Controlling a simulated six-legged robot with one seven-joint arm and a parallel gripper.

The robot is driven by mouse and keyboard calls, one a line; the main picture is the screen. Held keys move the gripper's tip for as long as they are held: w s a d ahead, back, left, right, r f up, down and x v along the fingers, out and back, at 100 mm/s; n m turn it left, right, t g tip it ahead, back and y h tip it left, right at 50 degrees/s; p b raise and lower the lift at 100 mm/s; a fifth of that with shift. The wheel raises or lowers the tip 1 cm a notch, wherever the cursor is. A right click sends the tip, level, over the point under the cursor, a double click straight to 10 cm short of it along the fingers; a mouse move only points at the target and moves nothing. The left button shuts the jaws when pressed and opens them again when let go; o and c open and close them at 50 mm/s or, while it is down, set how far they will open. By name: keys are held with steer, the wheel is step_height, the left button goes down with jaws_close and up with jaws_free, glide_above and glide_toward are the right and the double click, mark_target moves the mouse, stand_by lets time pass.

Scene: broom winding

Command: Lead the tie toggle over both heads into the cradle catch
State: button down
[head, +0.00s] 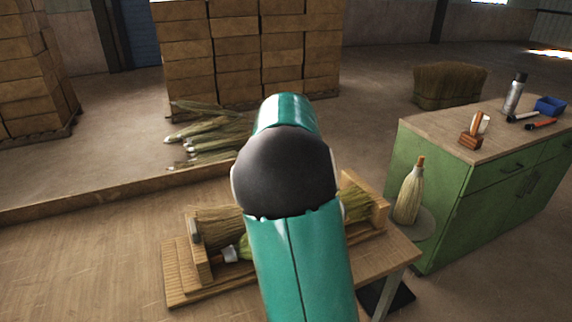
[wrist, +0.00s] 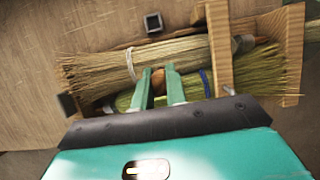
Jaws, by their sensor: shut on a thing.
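In the wrist view my gripper (wrist: 158,72) reaches down among the broom heads, its two teal fingers shut on a small orange-brown piece that looks like the tie toggle (wrist: 158,77); little of it shows. One broom head (wrist: 105,67), with a pale band, lies beyond the fingers. A second, greener head (wrist: 250,76), with a blue band, lies nearer, partly behind the fingers. Both lie in the wooden cradle (wrist: 219,45). A dark square fitting (wrist: 153,22) sits past the far head; I cannot tell if it is the catch. In the head view my arm hides the gripper and the cradle's middle (head: 197,247).
A green cabinet (head: 445,215) stands right of the low bench (head: 402,248), with a bottle (head: 516,92) and tools on top. A finished broom (head: 410,195) stands between them. Loose broom bundles (head: 210,135) lie behind, before stacked boxes (head: 250,50). Open floor lies left.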

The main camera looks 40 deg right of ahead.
steer(key=w+d, duration=0.2)
steer(key=w, duration=1.1)
steer(key=shift+s+a+f, duration=0.1)
steer(key=shift+a+f, duration=0.05)
steer(key=shift+f, duration=10.55)
steer(key=c, duration=1.3)
jaws_free()
steer(key=shift+c, duration=0.2)
steer(key=v, duration=1.3)
steer(key=shift+r, duration=0.4)
